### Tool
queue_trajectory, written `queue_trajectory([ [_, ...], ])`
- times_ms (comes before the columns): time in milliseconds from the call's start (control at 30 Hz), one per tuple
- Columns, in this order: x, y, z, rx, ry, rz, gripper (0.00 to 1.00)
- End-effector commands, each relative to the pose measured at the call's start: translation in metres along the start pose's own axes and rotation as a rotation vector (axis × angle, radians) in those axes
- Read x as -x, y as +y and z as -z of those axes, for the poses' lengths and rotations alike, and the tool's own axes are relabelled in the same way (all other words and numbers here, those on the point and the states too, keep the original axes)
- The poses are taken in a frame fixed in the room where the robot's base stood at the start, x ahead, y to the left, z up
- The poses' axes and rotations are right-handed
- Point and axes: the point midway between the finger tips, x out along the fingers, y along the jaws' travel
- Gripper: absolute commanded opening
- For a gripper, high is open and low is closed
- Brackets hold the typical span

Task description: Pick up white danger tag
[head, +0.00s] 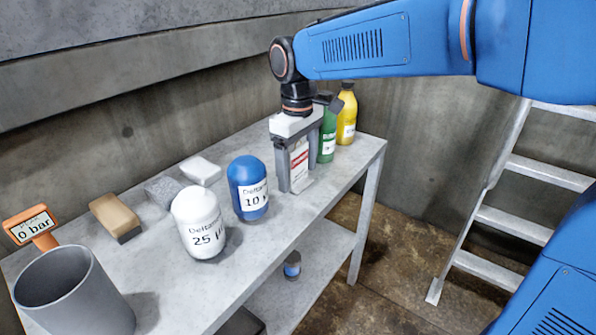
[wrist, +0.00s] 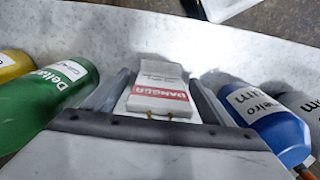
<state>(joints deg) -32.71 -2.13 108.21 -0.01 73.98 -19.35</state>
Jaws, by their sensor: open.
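The white danger tag (head: 299,163) with a red band stands on the grey table between the fingers of my gripper (head: 298,176). In the wrist view the danger tag (wrist: 160,74) lies in the middle, with its red "DANGER" band toward the gripper body. My gripper (wrist: 158,84) is open, with one dark grey finger on each side of the tag. Narrow gaps seem to show beside the tag, but I cannot tell whether either finger touches it.
A blue bottle (head: 248,186) and a white bottle (head: 198,225) stand left of the gripper. Green (head: 328,140) and yellow (head: 347,115) bottles stand close behind on the right. A grey cup (head: 75,292), a gauge (head: 34,226) and blocks are farther left. A ladder (head: 517,205) stands right.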

Motion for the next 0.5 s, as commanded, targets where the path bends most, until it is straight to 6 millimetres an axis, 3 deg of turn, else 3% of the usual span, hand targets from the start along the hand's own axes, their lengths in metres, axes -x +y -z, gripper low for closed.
queue_trajectory([
  [133, -0.012, 0.0, -0.0004, 0.0, -0.001, 0.0, 0.77],
  [367, -0.0134, 0.0002, -0.0001, 0.0, 0.001, 0.0, 0.77],
  [400, -0.0134, 0.0002, -0.0001, 0.0, 0.001, 0.0, 0.74],
  [500, -0.0132, 0.0002, -0.0001, 0.0, 0.001, 0.0, 0.5],
])
